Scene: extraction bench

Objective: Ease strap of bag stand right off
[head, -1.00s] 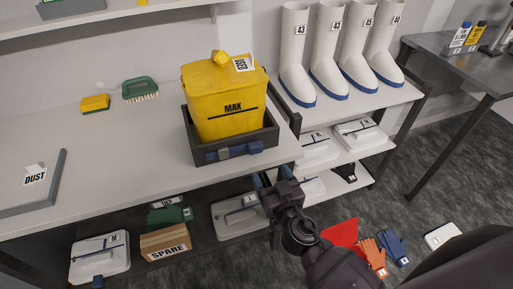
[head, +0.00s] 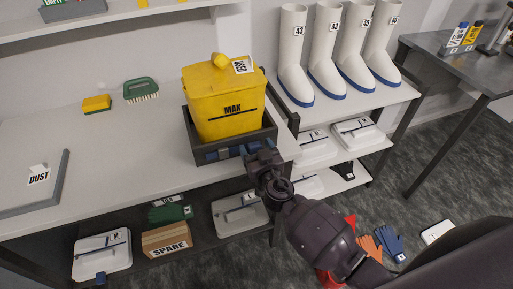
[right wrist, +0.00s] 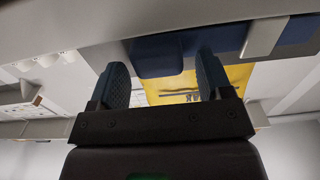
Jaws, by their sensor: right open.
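The bag stand is a dark grey tray (head: 199,139) on the bench, holding a yellow bag (head: 210,100) marked MAX. A blue strap (head: 213,154) with a grey buckle runs along its front wall. My right gripper (head: 262,152) is at the right part of that front and hides some of it. In the right wrist view, the open fingers (right wrist: 160,68) point at a blue strap end (right wrist: 157,56), which lies between them in the picture. I cannot tell whether they touch it. The grey buckle (right wrist: 264,37) is to the right there. My left gripper is out of view.
White boots (head: 325,60) stand on a rack to the right, with white cases (head: 315,147) below. A SPARE box (head: 166,240) is on the lower shelf. The bench top left of the stand is mostly clear (head: 110,150).

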